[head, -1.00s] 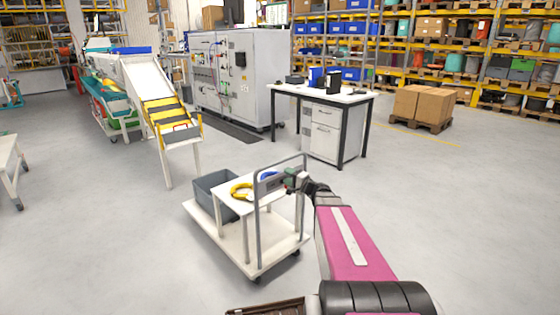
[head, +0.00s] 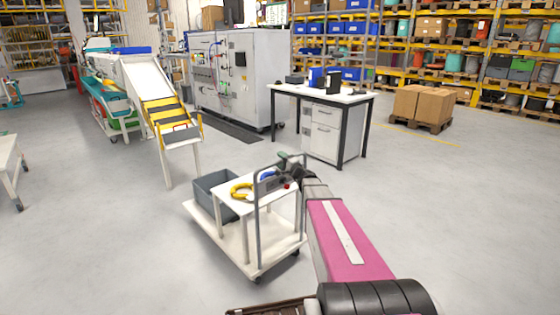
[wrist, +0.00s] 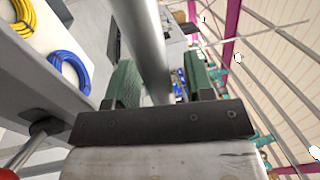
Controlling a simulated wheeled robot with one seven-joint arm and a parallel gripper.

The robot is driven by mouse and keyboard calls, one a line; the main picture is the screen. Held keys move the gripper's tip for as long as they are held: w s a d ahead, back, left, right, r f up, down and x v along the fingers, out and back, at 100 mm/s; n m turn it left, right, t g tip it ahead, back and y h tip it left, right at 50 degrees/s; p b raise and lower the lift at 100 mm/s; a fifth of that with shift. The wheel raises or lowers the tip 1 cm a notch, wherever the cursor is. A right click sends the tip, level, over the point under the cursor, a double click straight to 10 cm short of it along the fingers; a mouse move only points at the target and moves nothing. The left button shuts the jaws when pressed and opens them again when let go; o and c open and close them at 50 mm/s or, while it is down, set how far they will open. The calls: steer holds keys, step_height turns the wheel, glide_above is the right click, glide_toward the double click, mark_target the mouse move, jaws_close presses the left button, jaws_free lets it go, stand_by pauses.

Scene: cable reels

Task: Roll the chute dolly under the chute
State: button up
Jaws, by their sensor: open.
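The chute dolly (head: 250,256) is a white flat cart on castors with a grey tube handle (head: 257,222) at its near right end. It stands in front of me, right of and nearer than the chute (head: 149,80), a white slide ending in a yellow frame with dark rollers. My gripper (head: 284,158) is at the top of the handle in the head view. In the wrist view the handle tube (wrist: 148,45) passes between the parted green fingers of my gripper (wrist: 160,78). I cannot tell whether either finger touches it.
The dolly carries a grey bin (head: 203,186) and a small white table (head: 232,203) with a yellow cable coil (head: 239,193) and a blue coil (wrist: 68,74). A desk (head: 342,100) stands behind it on the right. The floor between dolly and chute is clear.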

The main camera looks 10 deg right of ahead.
steer(key=shift+w+a, duration=0.25)
steer(key=shift+w, duration=0.1)
steer(key=shift+c, duration=0.3)
jaws_close()
steer(key=f+x, duration=0.2)
steer(key=x, duration=1.2)
steer(key=f+x, duration=0.3)
steer(key=x, duration=1.2)
steer(key=w+f+x, duration=0.1)
steer(key=f+x, duration=0.1)
steer(key=x, duration=1.2)
steer(key=shift+w+a+f, duration=0.3)
steer(key=shift+w+a, duration=0.05)
steer(key=shift+a, duration=0.2)
steer(key=shift+w, duration=0.1)
steer(key=shift+o, duration=0.3)
jaws_free()
steer(key=shift+a, duration=0.1)
